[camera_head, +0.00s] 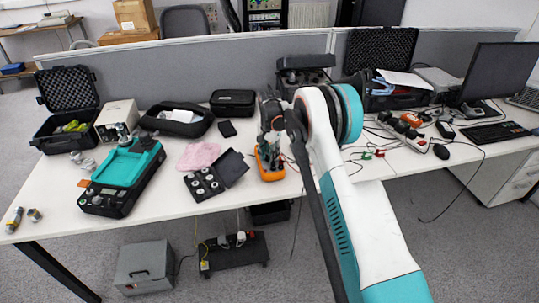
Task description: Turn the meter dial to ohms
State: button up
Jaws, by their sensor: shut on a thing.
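An orange and dark handheld meter (268,168) lies or stands on the white table near its front edge, left of my arm. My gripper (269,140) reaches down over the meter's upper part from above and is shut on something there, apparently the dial. The gripper covers the dial and most of the meter's face, so the dial's setting cannot be read. Test leads, one of them red, run from beside the meter.
A black case of round weights (205,182), a pink cloth (199,156) and a teal and black instrument (122,178) stand left of the meter. Red and green clips (367,155) and cables lie to the right. A grey partition (215,65) closes the back.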

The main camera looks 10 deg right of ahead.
dwell(0.3)
jog(key=o, duration=1.1)
jog(key=shift+r, duration=0.15)
notch_tip(320, 180, up, 12)
jog(key=shift+f, duration=0.15)
